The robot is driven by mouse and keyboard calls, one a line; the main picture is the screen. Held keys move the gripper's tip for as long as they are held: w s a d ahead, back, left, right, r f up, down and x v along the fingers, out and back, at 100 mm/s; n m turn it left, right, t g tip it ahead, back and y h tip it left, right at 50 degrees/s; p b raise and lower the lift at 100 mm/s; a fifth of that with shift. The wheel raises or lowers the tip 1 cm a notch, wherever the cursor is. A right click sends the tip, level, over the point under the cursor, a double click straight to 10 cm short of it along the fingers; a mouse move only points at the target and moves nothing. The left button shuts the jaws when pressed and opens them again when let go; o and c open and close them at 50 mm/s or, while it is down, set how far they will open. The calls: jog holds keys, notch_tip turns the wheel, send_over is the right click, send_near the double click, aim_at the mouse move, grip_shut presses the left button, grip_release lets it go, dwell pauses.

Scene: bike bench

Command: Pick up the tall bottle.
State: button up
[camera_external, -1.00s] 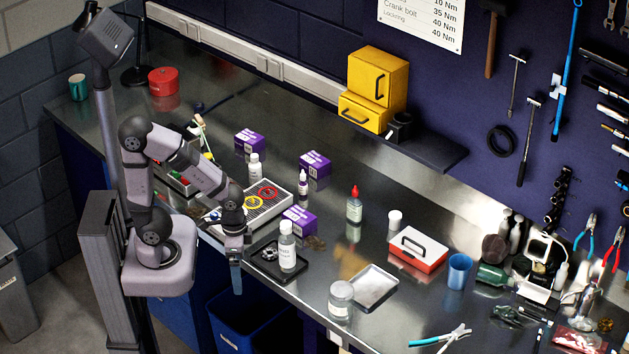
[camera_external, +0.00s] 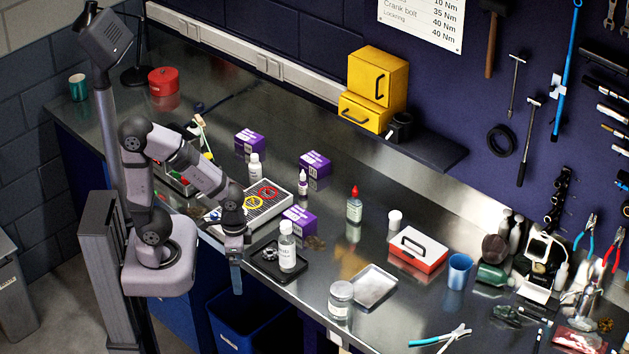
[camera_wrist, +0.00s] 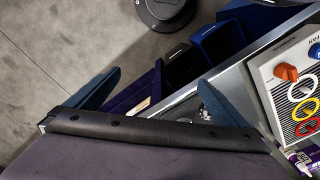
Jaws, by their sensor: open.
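A clear bottle with a white cap and white label (camera_external: 287,247) stands upright on a black tray (camera_external: 297,274) near the bench's front edge. A green-tinted bottle with a red tip (camera_external: 354,205) stands upright farther right. A smaller white bottle (camera_external: 254,168) and a slim white bottle (camera_external: 302,184) stand farther back. I cannot tell for sure which is meant as the tall one. My gripper (camera_external: 237,278) points down just off the bench's front edge, left of the black tray. In the wrist view my gripper (camera_wrist: 158,94) has its blue fingers spread, with nothing between them.
A board with coloured rings (camera_external: 268,196) lies behind my gripper; it also shows in the wrist view (camera_wrist: 286,110). Purple boxes (camera_external: 299,220) stand close by. A glass jar (camera_external: 341,300) and a metal tray (camera_external: 375,288) are to the right. Blue bins (camera_external: 245,322) stand below the bench.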

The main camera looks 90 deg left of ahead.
jog(key=shift+c, duration=0.3)
jog(key=c, duration=1.3)
